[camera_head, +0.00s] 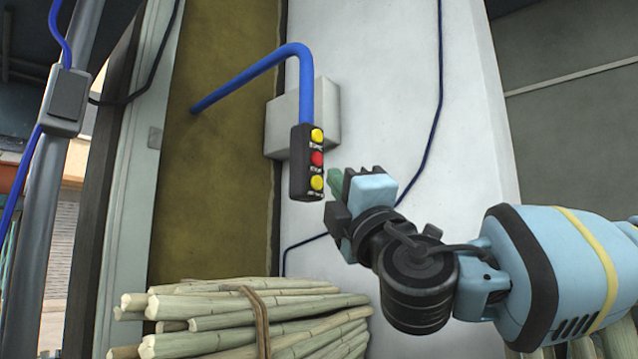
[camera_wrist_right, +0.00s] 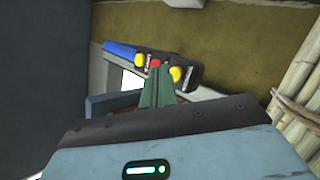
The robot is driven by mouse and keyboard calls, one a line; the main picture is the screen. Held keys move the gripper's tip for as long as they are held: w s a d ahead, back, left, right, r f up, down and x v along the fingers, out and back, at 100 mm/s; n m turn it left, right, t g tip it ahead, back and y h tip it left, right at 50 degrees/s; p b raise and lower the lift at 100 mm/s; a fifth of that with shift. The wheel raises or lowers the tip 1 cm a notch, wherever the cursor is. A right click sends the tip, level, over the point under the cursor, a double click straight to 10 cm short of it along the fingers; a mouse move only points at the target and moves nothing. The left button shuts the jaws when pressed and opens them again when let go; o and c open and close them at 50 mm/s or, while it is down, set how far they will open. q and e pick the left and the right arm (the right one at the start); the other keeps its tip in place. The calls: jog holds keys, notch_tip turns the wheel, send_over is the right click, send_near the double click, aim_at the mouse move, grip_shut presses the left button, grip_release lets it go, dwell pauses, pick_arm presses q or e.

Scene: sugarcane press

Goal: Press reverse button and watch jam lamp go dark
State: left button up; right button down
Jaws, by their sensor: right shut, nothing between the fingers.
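A dark button box (camera_head: 297,170) hangs on a blue conduit, with an upper yellow button (camera_head: 317,136), a red button (camera_head: 317,158) and a lower yellow button (camera_head: 316,182). Their labels are too small to read, so I cannot tell which one is reverse. My right gripper (camera_head: 336,184) is shut and empty, its green fingertips just right of the lower yellow button. In the right wrist view the fingertips (camera_wrist_right: 157,82) overlap the box between the red button (camera_wrist_right: 155,63) and the lower yellow button (camera_wrist_right: 176,74). I cannot tell whether they touch. I see no clear jam lamp. My left gripper is out of view.
A tied bundle of cane (camera_head: 230,318) lies below the button box. A grey box (camera_head: 325,105) is on the white wall (camera_head: 390,60) behind it. A blue conduit (camera_head: 255,68) bends over the box. A grey post (camera_head: 45,210) stands at the left.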

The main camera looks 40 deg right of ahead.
pick_arm(q)
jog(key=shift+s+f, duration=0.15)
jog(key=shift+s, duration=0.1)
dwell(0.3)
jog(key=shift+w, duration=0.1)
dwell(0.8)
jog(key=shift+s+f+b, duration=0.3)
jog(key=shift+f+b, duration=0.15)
jog(key=shift+b, duration=0.05)
pick_arm(e)
jog(key=shift+w, duration=0.45)
